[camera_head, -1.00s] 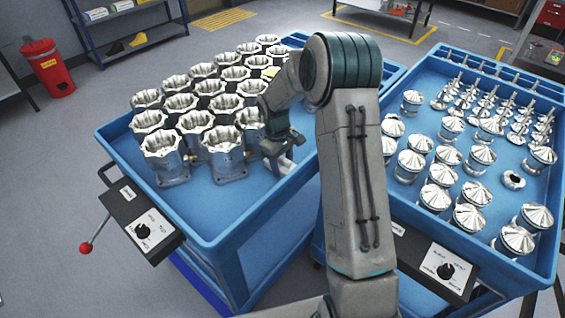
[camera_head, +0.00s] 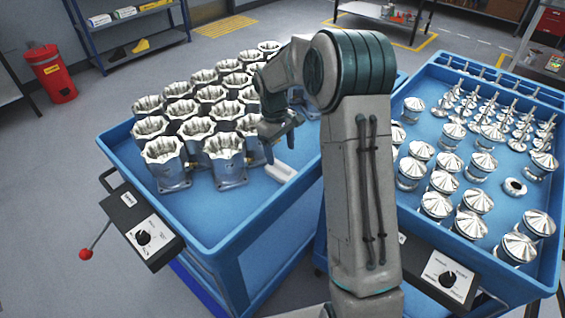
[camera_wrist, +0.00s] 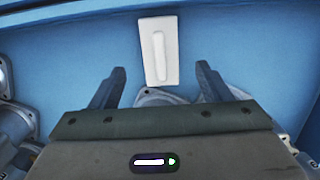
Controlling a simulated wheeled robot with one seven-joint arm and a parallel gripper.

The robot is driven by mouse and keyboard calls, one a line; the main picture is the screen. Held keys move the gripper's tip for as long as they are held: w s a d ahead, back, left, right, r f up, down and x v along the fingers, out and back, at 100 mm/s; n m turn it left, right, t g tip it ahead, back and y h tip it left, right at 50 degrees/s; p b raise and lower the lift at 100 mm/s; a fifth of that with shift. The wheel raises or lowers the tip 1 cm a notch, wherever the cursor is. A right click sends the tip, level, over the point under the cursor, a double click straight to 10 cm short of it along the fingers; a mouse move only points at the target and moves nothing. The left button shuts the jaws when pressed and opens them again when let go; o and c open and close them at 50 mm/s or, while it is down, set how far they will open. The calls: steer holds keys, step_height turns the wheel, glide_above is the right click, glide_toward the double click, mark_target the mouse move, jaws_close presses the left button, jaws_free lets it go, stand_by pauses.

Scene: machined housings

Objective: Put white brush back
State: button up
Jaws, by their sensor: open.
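The white brush (camera_head: 281,172) lies flat on the blue tray floor, right of the front housings. In the wrist view, the white brush (camera_wrist: 159,50) is a white rectangular block with a raised long handle along its middle. My gripper (camera_head: 277,147) is above and slightly left of it in the head view. In the wrist view, my gripper (camera_wrist: 160,74) has its two fingers spread wide, with the brush beyond and between them. The gripper is open and empty, apart from the brush.
Rows of silver machined housings (camera_head: 225,155) fill the left of the blue cart (camera_head: 228,222), close beside my gripper. A second blue cart (camera_head: 405,222) at right holds silver conical parts (camera_head: 437,205). Bare tray floor lies in front of the brush.

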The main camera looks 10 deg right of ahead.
mark_target(279, 163)
steer(key=r, duration=0.3)
steer(key=shift+w+a+r, duration=0.2)
steer(key=shift+w+r, duration=0.05)
steer(key=s+r+m+t, duration=0.25)
steer(key=s+r, duration=0.65)
steer(key=s, duration=0.5)
steer(key=s+m+t+y, duration=0.1)
steer(key=s+m, duration=0.4)
steer(key=s, duration=0.9)
steer(key=shift+s+d+f+t, duration=0.2)
steer(key=shift+d+f+t, duration=0.15)
steer(key=shift+f, duration=0.1)
